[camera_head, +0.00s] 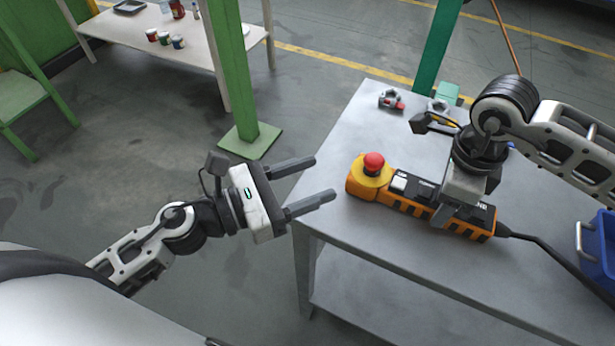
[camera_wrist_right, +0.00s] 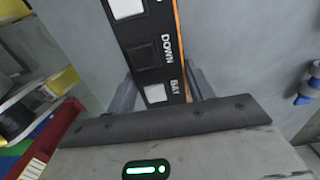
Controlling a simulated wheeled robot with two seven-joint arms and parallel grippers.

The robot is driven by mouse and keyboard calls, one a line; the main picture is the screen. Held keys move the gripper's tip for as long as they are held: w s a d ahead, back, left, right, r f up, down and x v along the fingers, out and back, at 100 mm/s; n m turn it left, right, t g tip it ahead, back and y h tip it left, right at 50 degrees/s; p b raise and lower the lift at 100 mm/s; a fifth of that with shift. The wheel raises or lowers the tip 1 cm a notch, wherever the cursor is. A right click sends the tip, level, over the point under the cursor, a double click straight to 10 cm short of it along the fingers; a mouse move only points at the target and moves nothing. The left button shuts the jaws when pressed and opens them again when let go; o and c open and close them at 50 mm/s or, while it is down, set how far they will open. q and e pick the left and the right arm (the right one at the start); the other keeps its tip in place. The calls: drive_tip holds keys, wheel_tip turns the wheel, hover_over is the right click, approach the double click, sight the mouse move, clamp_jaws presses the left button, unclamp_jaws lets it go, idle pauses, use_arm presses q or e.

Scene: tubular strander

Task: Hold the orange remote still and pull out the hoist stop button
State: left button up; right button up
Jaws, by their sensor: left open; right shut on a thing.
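The orange remote (camera_head: 419,200) lies on the grey table with its cable running off to the right. Its black face with the DOWN and BAY labels shows in the right wrist view (camera_wrist_right: 153,50). The red hoist stop button (camera_head: 374,163) sits on a yellow collar at the remote's left end. My right gripper (camera_head: 446,212) is shut on the remote's body, right of its middle; its fingers also show in the right wrist view (camera_wrist_right: 160,92). My left gripper (camera_head: 325,178) is open and empty, left of the button and apart from it, by the table's left edge.
The grey table (camera_head: 345,135) has free room around the remote's left end. Small grey-and-red parts (camera_head: 391,99) lie at its back. A blue bin (camera_head: 597,250) is at the right edge. A green post (camera_head: 232,75) stands behind my left gripper.

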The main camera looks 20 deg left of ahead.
drive_tip(key=o, duration=1.4)
drive_tip(key=shift+r, duration=0.15)
